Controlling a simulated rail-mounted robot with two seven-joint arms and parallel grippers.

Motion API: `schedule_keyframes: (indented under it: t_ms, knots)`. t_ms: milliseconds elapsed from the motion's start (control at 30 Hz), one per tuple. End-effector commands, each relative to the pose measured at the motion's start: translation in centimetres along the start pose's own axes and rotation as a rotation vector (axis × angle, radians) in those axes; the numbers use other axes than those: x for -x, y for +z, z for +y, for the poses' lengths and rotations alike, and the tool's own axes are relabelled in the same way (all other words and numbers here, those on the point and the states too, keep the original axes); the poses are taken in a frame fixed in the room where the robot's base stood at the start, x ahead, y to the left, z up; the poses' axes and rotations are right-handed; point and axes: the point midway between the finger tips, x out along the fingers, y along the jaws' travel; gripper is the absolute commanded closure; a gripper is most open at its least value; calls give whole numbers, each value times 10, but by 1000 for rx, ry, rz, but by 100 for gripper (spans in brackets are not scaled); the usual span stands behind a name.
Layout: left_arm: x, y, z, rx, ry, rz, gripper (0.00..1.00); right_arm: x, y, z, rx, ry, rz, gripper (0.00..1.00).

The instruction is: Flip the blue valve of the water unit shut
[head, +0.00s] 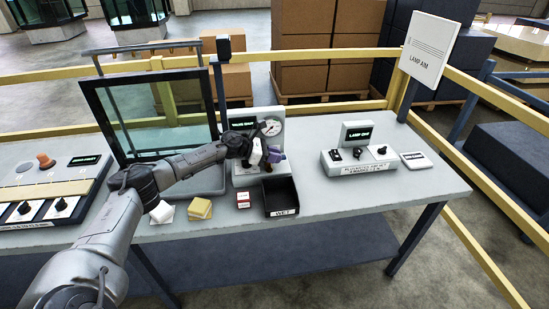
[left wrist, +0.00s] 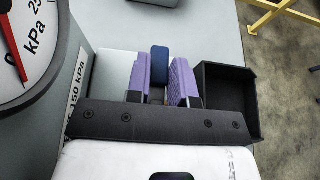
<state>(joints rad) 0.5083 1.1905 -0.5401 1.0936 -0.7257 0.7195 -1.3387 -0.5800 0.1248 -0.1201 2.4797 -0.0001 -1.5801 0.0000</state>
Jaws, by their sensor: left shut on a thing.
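The water unit (head: 240,178) is a pale grey box with a round gauge (head: 270,128) and a small display (head: 243,122) whose text seems to read "VALVE SHUT". My left gripper (head: 275,157), with purple finger pads, is at the unit's front, below the gauge. In the left wrist view the blue valve handle (left wrist: 159,62) stands between the two pads, and the gripper is shut on it. The gauge also shows large at the left of that view (left wrist: 22,40). The valve's base is hidden by the gripper. My right gripper is not in view.
A black bin marked "WET" (head: 281,196) stands just right of the gripper. A framed glass panel (head: 150,115) stands left, behind my arm. A lamp unit (head: 355,160) stands to the right, with clear bench between.

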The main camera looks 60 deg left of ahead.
Motion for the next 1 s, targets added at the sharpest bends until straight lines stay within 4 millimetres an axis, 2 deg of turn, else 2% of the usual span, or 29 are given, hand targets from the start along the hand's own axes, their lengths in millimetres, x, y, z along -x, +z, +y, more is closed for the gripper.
schedule_keyframes:
  t_ms: [233, 267, 500, 800, 1000]
  knots:
    - [0, 3, -1, -3, -3, -4, 100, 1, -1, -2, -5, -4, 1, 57]
    - [0, 3, -1, -3, -3, -4, 77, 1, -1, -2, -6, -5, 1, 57]
    - [0, 2, 0, -2, -2, -2, 54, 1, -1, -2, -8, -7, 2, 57]
    - [2, 0, 0, -1, -1, 0, 53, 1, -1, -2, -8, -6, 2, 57]
    - [19, 0, 0, -2, 0, 3, 53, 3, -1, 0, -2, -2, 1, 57]
